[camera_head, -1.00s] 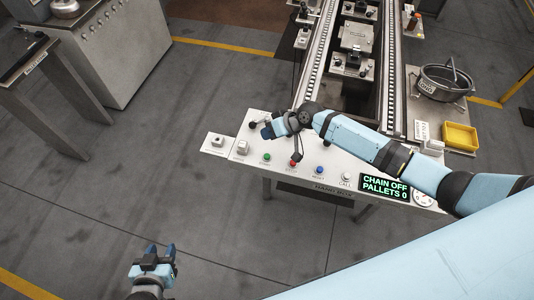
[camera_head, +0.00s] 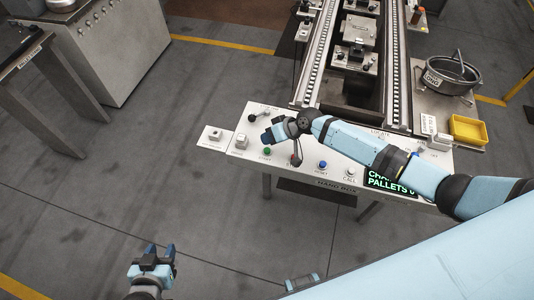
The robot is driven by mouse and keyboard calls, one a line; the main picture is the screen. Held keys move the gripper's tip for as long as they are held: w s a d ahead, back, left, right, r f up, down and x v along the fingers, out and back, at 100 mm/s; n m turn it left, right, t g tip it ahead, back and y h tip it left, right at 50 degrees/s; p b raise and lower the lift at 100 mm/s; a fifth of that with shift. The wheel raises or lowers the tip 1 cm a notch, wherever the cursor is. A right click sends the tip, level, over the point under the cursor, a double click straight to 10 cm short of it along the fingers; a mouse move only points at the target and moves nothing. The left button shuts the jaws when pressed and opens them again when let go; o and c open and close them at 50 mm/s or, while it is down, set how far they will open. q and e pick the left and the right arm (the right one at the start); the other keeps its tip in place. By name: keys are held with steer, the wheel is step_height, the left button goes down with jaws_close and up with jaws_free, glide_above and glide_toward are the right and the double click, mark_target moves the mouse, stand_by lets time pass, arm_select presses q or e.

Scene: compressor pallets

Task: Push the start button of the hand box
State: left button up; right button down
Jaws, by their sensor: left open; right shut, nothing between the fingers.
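The hand box (camera_head: 243,147) is a pale sloped panel at the front end of the conveyor. Its green start button (camera_head: 267,152) is labelled START and shows in clear view. My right gripper (camera_head: 268,137) is shut and empty, over the panel just behind the green button in the picture. I see a small gap between them in the picture and cannot tell its height. My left gripper (camera_head: 160,249) is open and empty over the floor at lower left.
A blue reset button (camera_head: 322,165) and a white call button (camera_head: 350,172) sit right of the start button. My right forearm partly covers the green-lettered display (camera_head: 390,184). A yellow bin (camera_head: 468,130) and a round pot (camera_head: 452,75) stand at right.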

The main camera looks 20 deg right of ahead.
mark_target(267, 150)
steer(key=shift+f+b, duration=0.45)
steer(key=shift+f, duration=0.5)
arm_select(q)
steer(key=shift+d+f, duration=0.45)
steer(key=shift+f, duration=0.15)
steer(key=shift+r, duration=0.1)
steer(key=shift+w+a, duration=0.1)
steer(key=shift+a, duration=0.05)
steer(key=shift+a+f, duration=0.1)
steer(key=shift+f, duration=0.15)
steer(key=shift+r, duration=0.2)
steer(key=shift+f, duration=0.2)
arm_select(e)
steer(key=shift+f, duration=0.15)
arm_select(q)
steer(key=shift+f+b, duration=0.3)
steer(key=shift+b, duration=0.05)
arm_select(e)
steer(key=shift+f, duration=0.3)
